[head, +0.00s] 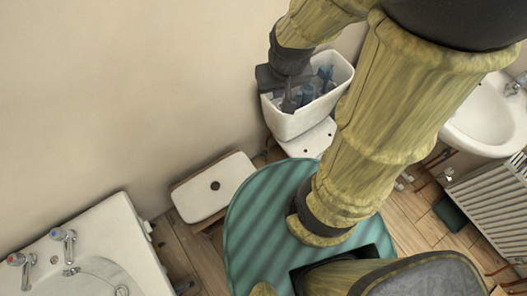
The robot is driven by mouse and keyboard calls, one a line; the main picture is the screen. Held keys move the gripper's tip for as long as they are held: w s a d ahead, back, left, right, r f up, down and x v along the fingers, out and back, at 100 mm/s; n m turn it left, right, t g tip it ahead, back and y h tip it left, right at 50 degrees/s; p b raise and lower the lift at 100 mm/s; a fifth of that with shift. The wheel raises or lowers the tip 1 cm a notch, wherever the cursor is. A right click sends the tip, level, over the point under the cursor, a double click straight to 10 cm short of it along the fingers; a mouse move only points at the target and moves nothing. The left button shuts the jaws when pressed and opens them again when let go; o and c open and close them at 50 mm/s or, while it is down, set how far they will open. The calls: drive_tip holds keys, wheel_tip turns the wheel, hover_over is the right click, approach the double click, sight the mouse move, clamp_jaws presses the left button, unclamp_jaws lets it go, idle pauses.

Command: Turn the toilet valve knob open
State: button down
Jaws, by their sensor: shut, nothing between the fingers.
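An open white toilet cistern (290,122) stands against the wall at the upper middle of the head view. Blue and grey fittings (325,76) show inside it. I cannot tell which of these is the valve knob. My gripper (289,104) reaches down over the cistern's left part, with its dark fingers at or inside the opening. It is shut and holds nothing. Whether the fingertips touch a fitting is not clear, as the gripper and its shadowed tips hide that part.
A white lid-like slab with a dark hole (214,187) lies left of the toilet. A white basin with taps (95,270) is at lower left, a second sink (484,120) at right, and a radiator (490,205) below it. Wooden floor shows between them.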

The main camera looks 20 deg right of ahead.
drive_tip(key=shift+f, duration=0.1)
drive_tip(key=m+g+b, duration=0.3)
drive_tip(key=m+b, duration=0.5)
drive_tip(key=b, duration=4.2)
hover_over(264, 154)
drive_tip(key=a, duration=0.2)
wheel_tip(264, 154, down, 73)
drive_tip(key=shift+w, duration=0.2)
wheel_tip(264, 154, down, 10)
drive_tip(key=b, duration=0.6)
